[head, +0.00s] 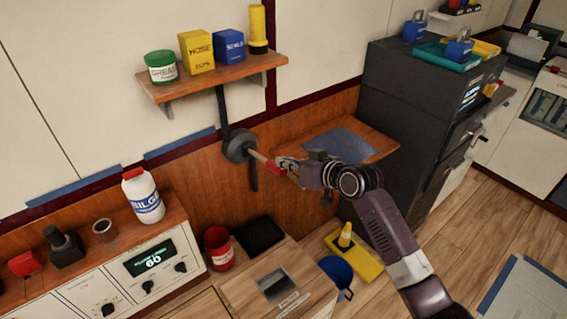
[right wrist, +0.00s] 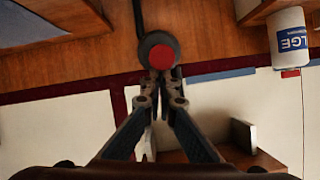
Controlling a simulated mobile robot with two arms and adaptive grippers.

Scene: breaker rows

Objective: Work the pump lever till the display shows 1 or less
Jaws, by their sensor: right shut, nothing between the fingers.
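The pump lever has a round grey hub (head: 238,148) on the wood wall, a pale shaft (head: 257,156) and a red knob (head: 276,168) pointing out into the room. My right gripper (head: 284,164) is at the knob, fingers shut with nothing between them. In the right wrist view the red knob (right wrist: 162,57) sits just past the closed fingertips (right wrist: 161,78), with the grey hub behind it. I cannot tell whether the fingertips touch the knob. The display (head: 150,259) on the white panel reads 60. My left gripper is not in view.
A wall shelf (head: 215,75) with a grease tub, boxes and a yellow cylinder is above the lever. A white bilge bottle (head: 143,195) stands on the ledge at left. A small wooden wall shelf (head: 378,146) and dark cabinet (head: 408,110) are to the right.

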